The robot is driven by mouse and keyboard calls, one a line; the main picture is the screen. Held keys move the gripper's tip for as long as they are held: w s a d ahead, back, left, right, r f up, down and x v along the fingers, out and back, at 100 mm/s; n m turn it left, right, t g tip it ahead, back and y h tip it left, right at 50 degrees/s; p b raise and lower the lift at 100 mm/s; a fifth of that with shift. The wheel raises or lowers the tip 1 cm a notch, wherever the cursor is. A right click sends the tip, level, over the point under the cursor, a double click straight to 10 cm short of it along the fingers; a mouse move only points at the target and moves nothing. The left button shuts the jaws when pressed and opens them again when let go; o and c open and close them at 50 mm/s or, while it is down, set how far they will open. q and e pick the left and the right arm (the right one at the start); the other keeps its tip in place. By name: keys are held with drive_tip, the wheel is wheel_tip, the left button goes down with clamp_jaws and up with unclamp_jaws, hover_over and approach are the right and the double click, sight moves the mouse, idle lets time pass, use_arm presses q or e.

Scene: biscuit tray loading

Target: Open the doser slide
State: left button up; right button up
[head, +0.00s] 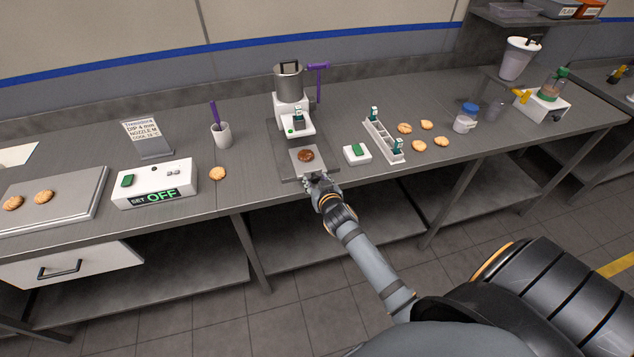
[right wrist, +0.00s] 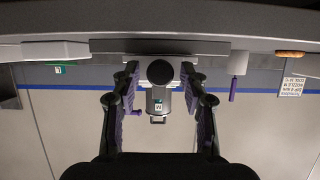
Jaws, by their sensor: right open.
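The doser (head: 290,112) stands on the bench with a metal hopper (head: 289,83) on top and a white body. My right gripper (head: 318,183) is at the front edge of this plate. In the right wrist view, my right gripper (right wrist: 160,105) is open, its fingers either side of a dark round knob (right wrist: 159,72). The hopper (right wrist: 157,104) shows behind, upside down. My left gripper is not in view.
A white box with a green button (head: 357,153) and a nozzle rack (head: 382,138) stand right of the doser. Several biscuits (head: 427,125) lie beyond. Left are a cup (head: 222,134), a control box reading OFF (head: 155,184) and a tray (head: 80,215). Bench is clear between cup and doser.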

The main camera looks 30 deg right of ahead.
drive_tip(key=shift+s+r, duration=0.1)
drive_tip(key=shift+s, duration=0.05)
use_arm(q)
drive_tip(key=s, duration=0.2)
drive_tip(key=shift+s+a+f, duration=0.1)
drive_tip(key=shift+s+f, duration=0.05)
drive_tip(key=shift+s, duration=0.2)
use_arm(e)
drive_tip(key=v, duration=1.2)
drive_tip(key=shift+s+a, duration=0.1)
drive_tip(key=s+f+n+g+y, duration=0.1)
drive_tip(key=s+f+g, duration=0.3)
drive_tip(key=f, duration=1.2)
drive_tip(key=s+f+n+g+y, duration=0.15)
drive_tip(key=s+f, duration=0.45)
drive_tip(key=f, duration=1)
drive_tip(key=s+f+g, duration=0.3)
drive_tip(key=s+f, duration=0.5)
drive_tip(key=s, duration=0.5)
drive_tip(key=s+f+g, duration=0.3)
drive_tip(key=s+f, duration=0.5)
drive_tip(key=s, duration=0.5)
drive_tip(key=shift+d+f, duration=0.3)
drive_tip(key=shift+d, duration=0.15)
